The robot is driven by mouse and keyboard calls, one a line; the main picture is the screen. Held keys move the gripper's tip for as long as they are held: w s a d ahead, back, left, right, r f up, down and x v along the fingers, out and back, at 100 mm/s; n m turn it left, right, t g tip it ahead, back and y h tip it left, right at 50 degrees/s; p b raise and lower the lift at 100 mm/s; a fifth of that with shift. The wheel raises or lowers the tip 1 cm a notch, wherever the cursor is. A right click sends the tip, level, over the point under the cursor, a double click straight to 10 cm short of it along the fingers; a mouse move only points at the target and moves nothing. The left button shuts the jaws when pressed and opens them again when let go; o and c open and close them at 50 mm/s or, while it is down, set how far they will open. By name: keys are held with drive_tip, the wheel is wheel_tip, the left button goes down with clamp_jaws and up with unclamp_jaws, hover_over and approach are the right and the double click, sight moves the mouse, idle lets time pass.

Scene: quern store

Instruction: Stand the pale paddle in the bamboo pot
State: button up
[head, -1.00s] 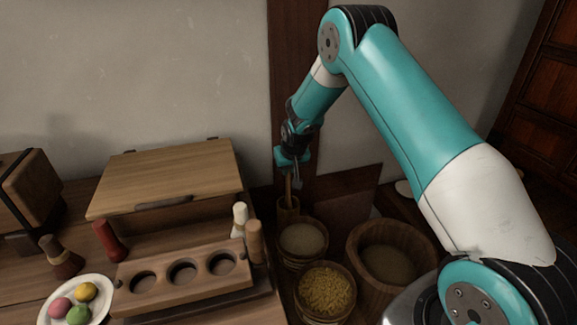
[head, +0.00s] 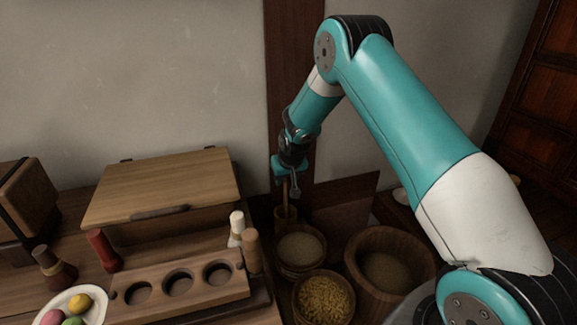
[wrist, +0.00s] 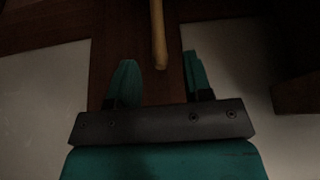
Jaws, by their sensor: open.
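The pale paddle (head: 286,197) shows as a thin light-brown stick standing nearly upright in the bamboo pot (head: 286,217), a small brown cylinder by the wall. Its lower end is hidden inside the pot. My gripper (head: 291,186) is just above the pot, pointing down, close to the top of the stick. In the wrist view, my gripper (wrist: 159,75) has its two teal fingers apart. The end of the pale stick (wrist: 157,35) shows between and beyond the fingertips, with a gap to each finger.
A tub of pale grain (head: 300,262), a tub of yellow pieces (head: 352,301) and a wide wooden tub (head: 433,268) crowd in front of the pot. A lidded box (head: 160,185), a three-hole rack (head: 178,302) and a white plate (head: 99,313) are left. Wall is close behind.

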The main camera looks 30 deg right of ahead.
drive_tip(key=p+v, duration=0.2)
drive_tip(key=v, duration=1.5)
drive_tip(key=shift+d, duration=0.1)
drive_tip(key=s+a+r+n+g+y, duration=0.1)
drive_tip(key=s+a+r+n+y, duration=0.1)
drive_tip(key=s+a+r, duration=0.35)
drive_tip(key=s+a+r+n+g+y, duration=0.1)
drive_tip(key=s+a+r+n+y, duration=0.15)
drive_tip(key=s+a, duration=0.55)
drive_tip(key=s+a+r+n+g, duration=0.1)
drive_tip(key=s+a+r+n, duration=0.15)
drive_tip(key=s, duration=0.75)
drive_tip(key=s+a+r+n+g, duration=0.15)
drive_tip(key=s+a, duration=0.25)
drive_tip(key=s, duration=0.6)
wheel_tip(320, 180, up, 16)
drive_tip(key=p, duration=1.6)
drive_tip(key=shift+w+d+r+y+p, duration=0.2)
drive_tip(key=shift+y+p, duration=0.15)
